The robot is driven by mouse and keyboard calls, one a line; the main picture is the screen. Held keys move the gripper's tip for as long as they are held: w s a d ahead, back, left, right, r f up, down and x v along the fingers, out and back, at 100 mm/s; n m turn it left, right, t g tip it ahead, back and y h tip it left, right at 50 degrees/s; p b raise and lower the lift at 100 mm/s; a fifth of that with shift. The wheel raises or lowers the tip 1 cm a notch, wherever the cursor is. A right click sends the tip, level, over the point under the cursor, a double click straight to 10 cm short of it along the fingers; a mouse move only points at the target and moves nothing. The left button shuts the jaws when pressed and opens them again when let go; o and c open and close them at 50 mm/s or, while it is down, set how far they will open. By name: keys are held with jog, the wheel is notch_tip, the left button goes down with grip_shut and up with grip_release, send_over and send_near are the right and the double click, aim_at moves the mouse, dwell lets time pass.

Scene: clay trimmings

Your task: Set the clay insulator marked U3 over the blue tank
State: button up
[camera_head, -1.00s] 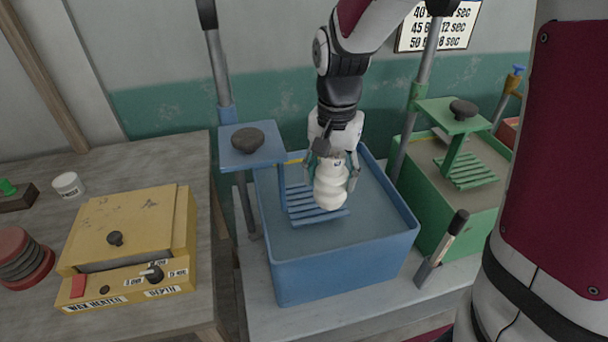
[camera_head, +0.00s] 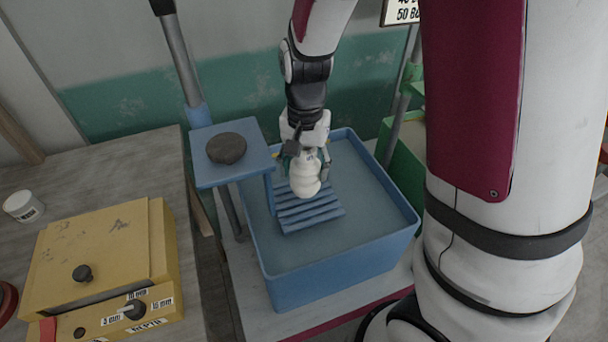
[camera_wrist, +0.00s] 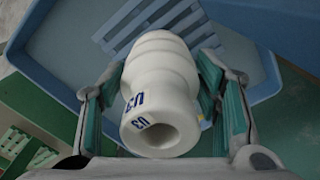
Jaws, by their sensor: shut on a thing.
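The white clay insulator (camera_head: 306,178) is ribbed, and the wrist view shows its blue U3 mark and hollow end on the insulator (camera_wrist: 158,100). My gripper (camera_head: 305,165) is shut on it, with a finger pad on each side in the wrist view (camera_wrist: 165,105). The insulator hangs over the blue tank (camera_head: 340,280), above the blue slatted rack (camera_head: 308,210). The tank's blue wall also shows in the wrist view (camera_wrist: 262,62). The exact height of the insulator above the rack cannot be told.
A blue platform (camera_head: 205,178) with a dark lump (camera_head: 226,148) stands at the tank's left. The yellow wax heater (camera_head: 90,255) and a white jar (camera_head: 22,206) are on the bench. A green tank (camera_head: 405,135) stands right, partly behind my arm.

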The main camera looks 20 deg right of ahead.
aim_at(305, 178)
jog(key=shift+f, duration=1.6)
jog(key=shift+f, duration=0.15)
jog(key=o, duration=1.7)
